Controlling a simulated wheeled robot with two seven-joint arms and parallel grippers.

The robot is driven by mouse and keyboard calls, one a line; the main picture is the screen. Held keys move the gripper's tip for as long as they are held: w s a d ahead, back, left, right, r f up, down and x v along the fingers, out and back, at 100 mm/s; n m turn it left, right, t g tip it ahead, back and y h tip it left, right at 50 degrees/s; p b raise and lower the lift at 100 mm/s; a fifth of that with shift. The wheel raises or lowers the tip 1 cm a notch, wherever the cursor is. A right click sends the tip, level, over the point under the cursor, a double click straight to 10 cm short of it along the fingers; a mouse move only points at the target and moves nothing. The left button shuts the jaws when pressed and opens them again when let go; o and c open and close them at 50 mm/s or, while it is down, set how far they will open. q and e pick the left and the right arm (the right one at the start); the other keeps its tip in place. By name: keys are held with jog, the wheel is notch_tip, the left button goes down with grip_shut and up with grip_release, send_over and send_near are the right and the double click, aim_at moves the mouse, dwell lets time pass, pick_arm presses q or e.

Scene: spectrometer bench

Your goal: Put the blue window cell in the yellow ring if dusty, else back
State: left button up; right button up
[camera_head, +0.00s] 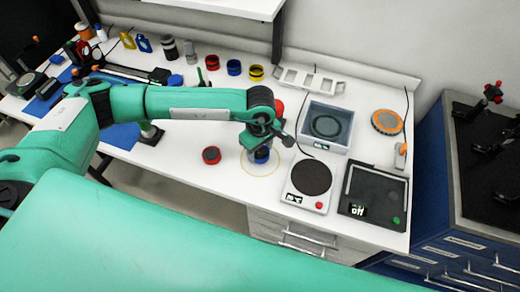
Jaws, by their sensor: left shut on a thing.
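My left gripper (262,148) hangs over the right middle of the white bench, shut on a small blue and dark cylinder, the blue window cell (262,156). A thin yellow ring (243,169) is drawn on the bench around the spot below the cell. I cannot tell whether the cell touches the bench or hangs just above it. Dust on its window cannot be made out, as the gripper covers its top. My right gripper is not in view.
A round-plate device (312,178), a dark panel reading "off" (374,192) and a grey-blue tray (327,123) lie to the right. Red (212,62), blue (234,67) and yellow (256,72) banded cylinders stand behind.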

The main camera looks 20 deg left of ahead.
aim_at(260, 153)
pick_arm(q)
jog(key=shift+f, duration=1.1)
jog(key=o, duration=1.1)
jog(key=shift+r, duration=0.1)
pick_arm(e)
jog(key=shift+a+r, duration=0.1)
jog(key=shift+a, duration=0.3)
pick_arm(q)
jog(key=shift+r, duration=0.25)
jog(key=shift+r+b, duration=2.3)
jog(key=shift+r, duration=3.65)
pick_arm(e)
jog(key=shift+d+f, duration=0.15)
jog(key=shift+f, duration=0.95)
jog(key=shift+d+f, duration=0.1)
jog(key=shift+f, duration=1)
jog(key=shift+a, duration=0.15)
